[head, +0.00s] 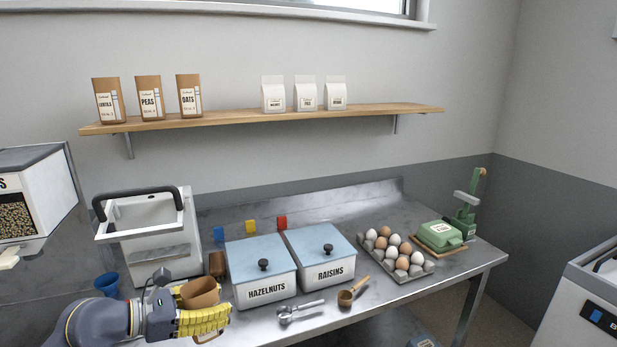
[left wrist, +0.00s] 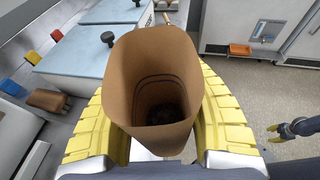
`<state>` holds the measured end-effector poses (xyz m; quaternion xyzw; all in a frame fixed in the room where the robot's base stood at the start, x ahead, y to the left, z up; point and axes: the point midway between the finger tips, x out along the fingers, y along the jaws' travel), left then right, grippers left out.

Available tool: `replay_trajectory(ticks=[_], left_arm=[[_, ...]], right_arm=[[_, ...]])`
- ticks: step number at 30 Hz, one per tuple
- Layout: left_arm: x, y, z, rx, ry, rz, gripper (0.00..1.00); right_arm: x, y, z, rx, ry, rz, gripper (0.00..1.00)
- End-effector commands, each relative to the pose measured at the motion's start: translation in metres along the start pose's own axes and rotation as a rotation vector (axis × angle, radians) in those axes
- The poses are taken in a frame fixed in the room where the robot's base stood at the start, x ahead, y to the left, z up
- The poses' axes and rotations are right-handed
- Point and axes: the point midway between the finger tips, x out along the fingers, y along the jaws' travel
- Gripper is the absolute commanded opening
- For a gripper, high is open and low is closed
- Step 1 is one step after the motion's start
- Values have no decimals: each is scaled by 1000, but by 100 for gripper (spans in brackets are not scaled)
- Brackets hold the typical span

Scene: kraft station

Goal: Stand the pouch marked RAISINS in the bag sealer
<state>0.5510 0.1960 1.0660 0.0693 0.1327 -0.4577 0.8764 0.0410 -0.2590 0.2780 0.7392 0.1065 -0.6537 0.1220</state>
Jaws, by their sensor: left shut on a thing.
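My left gripper (head: 203,322) is shut on a brown paper pouch (head: 200,291), with a yellow finger on each side of it. In the left wrist view the pouch (left wrist: 155,75) is upright and open at the top, with something dark at its bottom. Its marking cannot be read. A white machine with a black arched handle (head: 152,235) stands behind the gripper at the left; I cannot tell whether it or the green lever device (head: 466,212) at the right is the bag sealer. My right gripper (left wrist: 278,131) seems to show small at the right edge of the left wrist view; its opening is unclear.
Bins marked HAZELNUTS (head: 265,291) and RAISINS (head: 328,271) stand right of the gripper. A scoop (head: 347,297) and metal tongs-like tool (head: 300,309) lie before them. An egg tray (head: 408,276) is farther right. A blue funnel (head: 107,283) and a brown object (head: 217,264) are close by.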

Motion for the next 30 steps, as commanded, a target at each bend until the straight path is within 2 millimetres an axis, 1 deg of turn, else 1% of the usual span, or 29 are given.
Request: replay_trajectory(ticks=[1,3,9,12,21,30], left_arm=[[-2,-4,-12,-6,2,2,11],[-3,-9,-24,-6,1,5,11],[-6,-18,-51,-7,1,11,11],[-6,-22,-60,-5,0,13,11],[-8,-30,-81,1,-4,-28,11],[-9,-28,-77,6,-6,-28,11]], right_arm=[[0,-1,0,0,0,-1,44],[0,-2,0,1,0,-1,44],[0,-4,-2,2,1,-4,44],[0,-4,-2,2,2,-4,44],[0,-4,-1,2,1,-4,44],[0,-2,-1,1,1,-2,44]])
